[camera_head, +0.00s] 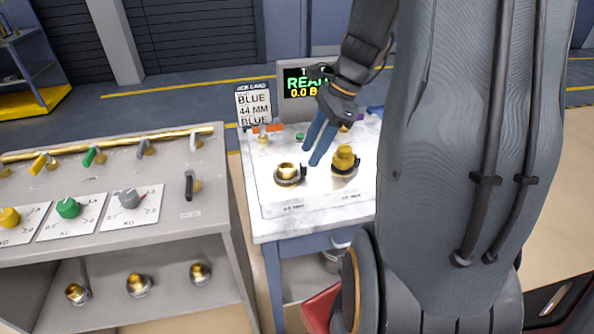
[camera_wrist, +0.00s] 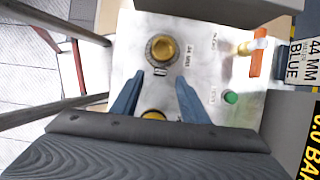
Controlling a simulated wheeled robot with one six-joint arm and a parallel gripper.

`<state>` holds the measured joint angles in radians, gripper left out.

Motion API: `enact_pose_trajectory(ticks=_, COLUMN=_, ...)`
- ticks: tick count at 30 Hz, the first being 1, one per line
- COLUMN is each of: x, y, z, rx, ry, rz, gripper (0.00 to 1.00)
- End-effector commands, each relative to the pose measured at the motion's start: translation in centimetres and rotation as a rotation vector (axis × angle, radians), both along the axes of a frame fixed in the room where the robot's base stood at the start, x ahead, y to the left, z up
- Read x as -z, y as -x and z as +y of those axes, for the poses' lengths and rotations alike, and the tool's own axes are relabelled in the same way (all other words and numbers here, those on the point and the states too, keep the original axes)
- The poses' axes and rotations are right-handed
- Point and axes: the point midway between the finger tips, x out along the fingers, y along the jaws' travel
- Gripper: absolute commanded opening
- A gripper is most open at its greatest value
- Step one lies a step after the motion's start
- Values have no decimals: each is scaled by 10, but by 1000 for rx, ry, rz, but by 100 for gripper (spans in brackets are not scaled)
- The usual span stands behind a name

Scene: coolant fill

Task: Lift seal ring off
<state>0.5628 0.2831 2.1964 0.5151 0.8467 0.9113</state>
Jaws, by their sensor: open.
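A brass fitting (camera_head: 287,170) stands at the left of the pale bench panel, with a dark ring (camera_head: 290,180) around its base. It shows in the wrist view as a brass fitting (camera_wrist: 163,47) with the dark ring (camera_wrist: 154,57) around it. A taller brass fitting (camera_head: 344,158) stands to its right, also with a dark band at its base; in the wrist view it is mostly hidden by my gripper. I cannot tell which band is the seal ring. My gripper (camera_head: 312,155) is open and empty, its blue fingers above the panel between the two fittings.
A job card (camera_head: 254,105) reads "BLUE 44 MM BLUE" beside a display (camera_head: 306,82). An orange-handled valve (camera_head: 268,128) and a green button (camera_head: 300,136) sit at the panel's back. A grey rack (camera_head: 120,245) with valves and knobs stands to the left.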

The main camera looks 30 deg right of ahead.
Motion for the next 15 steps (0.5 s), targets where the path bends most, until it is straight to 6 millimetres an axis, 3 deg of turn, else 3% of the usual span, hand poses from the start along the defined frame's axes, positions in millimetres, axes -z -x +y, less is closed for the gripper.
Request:
enact_pose_trajectory(ticks=9, x=37, y=-4, z=16, rx=-3, ry=-1, rz=3, gripper=41)
enact_pose_trajectory(ticks=15, x=44, y=-5, z=18, rx=-4, ry=2, rz=-1, gripper=41)
